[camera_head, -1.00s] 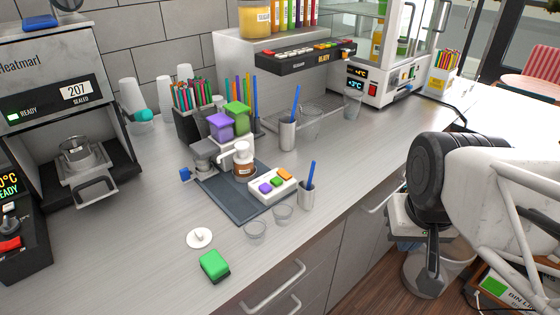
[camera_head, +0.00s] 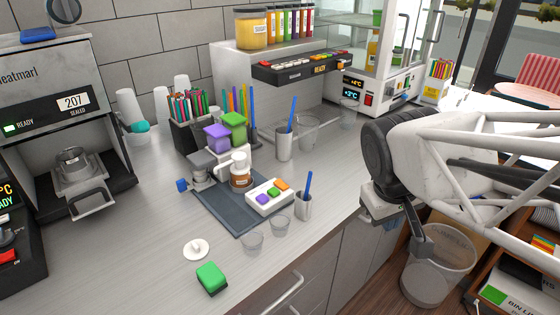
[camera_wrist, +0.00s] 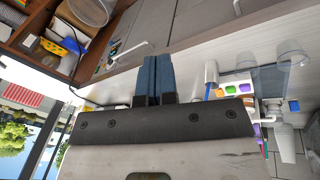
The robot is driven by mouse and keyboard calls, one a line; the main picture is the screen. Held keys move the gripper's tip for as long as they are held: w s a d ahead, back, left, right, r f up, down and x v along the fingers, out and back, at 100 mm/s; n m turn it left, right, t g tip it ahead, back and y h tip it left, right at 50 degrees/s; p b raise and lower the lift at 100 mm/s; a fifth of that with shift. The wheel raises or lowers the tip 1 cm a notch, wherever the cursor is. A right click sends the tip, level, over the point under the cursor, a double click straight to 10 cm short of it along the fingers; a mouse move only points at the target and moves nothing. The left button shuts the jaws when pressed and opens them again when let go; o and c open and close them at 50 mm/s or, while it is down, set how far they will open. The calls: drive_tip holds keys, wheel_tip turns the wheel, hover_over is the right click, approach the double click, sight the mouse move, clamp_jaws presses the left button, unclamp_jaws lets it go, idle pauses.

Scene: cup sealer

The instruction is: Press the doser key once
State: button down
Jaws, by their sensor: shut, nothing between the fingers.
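My gripper (camera_wrist: 153,75) is shut and empty; its two blue fingers lie side by side in the wrist view. I cannot tell which of these carries the doser key.
A steel cup (camera_head: 303,206) with a blue stick stands beside the keypad. Clear cups (camera_head: 253,242) stand in front of the mat (camera_head: 239,218). A green sponge (camera_head: 211,278) and a white lid (camera_head: 196,249) lie at front left. A bin (camera_head: 438,275) stands on the floor.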

drive_tip(key=w+a+n+t+h, duration=0.1)
drive_tip(key=w+a+n, duration=0.3)
drive_tip(key=w, duration=0.2)
drive_tip(key=w+a+n+h, duration=0.2)
drive_tip(key=w+a+n, duration=0.15)
drive_tip(key=w, duration=0.25)
drive_tip(key=n+t+h, duration=0.1)
drive_tip(key=n+t, duration=0.3)
drive_tip(key=n, duration=0.4)
hover_over(274, 192)
drive_tip(key=f, duration=0.1)
drive_tip(key=shift+w+f, duration=0.1)
drive_tip(key=shift+f, duration=0.05)
drive_tip(key=shift+f, duration=0.2)
drive_tip(key=shift+f, duration=4.2)
drive_tip(key=shift+f, duration=0.9)
drive_tip(key=shift+r, duration=0.9)
